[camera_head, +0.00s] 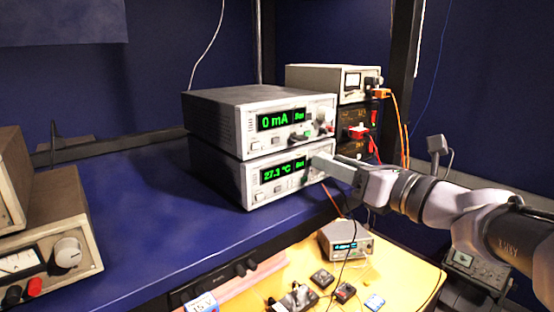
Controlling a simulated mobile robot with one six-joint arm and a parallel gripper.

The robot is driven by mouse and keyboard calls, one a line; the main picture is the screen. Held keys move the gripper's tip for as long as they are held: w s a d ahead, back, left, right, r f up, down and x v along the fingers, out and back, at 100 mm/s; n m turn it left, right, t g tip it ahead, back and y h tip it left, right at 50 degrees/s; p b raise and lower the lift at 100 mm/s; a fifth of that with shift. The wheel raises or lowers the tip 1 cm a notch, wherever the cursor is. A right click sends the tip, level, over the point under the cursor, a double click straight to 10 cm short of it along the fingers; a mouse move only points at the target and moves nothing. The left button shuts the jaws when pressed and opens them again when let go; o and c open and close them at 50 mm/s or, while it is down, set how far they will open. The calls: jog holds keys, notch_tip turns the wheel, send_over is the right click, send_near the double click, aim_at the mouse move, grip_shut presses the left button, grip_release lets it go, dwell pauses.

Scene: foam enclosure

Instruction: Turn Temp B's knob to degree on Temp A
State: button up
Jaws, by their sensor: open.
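A grey bench unit (262,190) shows 27.3 °C in green digits on its display (285,170). It sits on the blue bench under another unit. My gripper (322,162) comes in from the right, with its fingertips at the right part of this unit's front panel. It covers the area there, so I cannot see a knob or whether I touch one. The gripper is open. The gap between the fingers is too small to make out. I cannot read any Temp A or Temp B label in this view.
A unit showing 0 mA (286,118) is stacked on top, with plugs and cables at its right. Other instruments (325,80) stand behind. A small unit with a blue display (346,243) is on the yellow surface below.

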grip_shut()
jog(key=shift+b, duration=0.3)
jog(key=n+b, duration=0.3)
jog(key=shift+f, duration=0.25)
jog(key=n+b, duration=0.3)
jog(key=b, duration=0.2)
jog(key=shift+n, duration=0.3)
jog(key=n+b, duration=0.3)
jog(key=shift+r+n+b, duration=0.15)
jog(key=shift+n+b, duration=1.05)
